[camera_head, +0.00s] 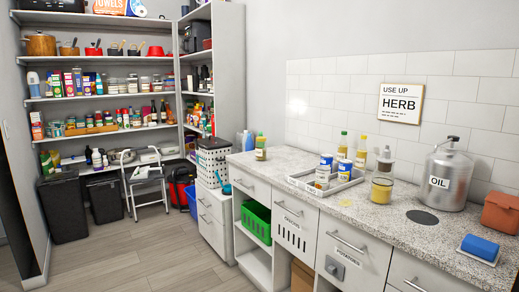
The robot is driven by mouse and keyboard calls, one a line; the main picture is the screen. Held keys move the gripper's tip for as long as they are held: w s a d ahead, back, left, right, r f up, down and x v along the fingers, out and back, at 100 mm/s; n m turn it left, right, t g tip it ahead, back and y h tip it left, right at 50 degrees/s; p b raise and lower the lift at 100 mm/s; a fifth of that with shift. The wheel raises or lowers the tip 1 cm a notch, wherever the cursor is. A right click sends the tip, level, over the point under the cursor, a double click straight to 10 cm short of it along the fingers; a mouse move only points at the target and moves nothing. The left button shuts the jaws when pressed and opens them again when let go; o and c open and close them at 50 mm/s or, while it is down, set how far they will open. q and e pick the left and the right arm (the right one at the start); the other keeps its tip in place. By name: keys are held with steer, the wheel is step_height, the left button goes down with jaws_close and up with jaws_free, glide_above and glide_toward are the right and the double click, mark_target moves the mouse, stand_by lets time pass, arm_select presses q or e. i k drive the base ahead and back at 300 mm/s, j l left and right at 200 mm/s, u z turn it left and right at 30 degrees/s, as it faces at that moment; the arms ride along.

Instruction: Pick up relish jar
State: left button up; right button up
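I cannot tell for certain which container is the relish jar. A glass jar with yellow contents (382,189) stands upright on the counter, just right of the tray. Several bottles and cans stand in and behind the tray (300,182), including a blue-and-white can (326,162) and a yellow-topped bottle (361,153). Labels on these are too small to read. Neither of my grippers is in view.
The speckled counter (370,225) also holds a metal OIL can (446,180), a brown-orange box (501,213) and a blue block (480,247). Stocked shelves (100,95) fill the back wall. A step stool (146,185) and bins stand below; the floor (150,250) in front is clear.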

mark_target(261, 141)
steer(key=i+j, duration=0.4)
steer(key=i, duration=0.2)
steer(key=i+j, duration=0.4)
steer(key=i, duration=0.2)
steer(key=i+j+z, duration=0.1)
steer(key=i+j, duration=0.3)
steer(key=i, duration=0.25)
steer(key=i+j, duration=0.45)
steer(key=i+l+z, duration=0.05)
steer(key=i, duration=0.1)
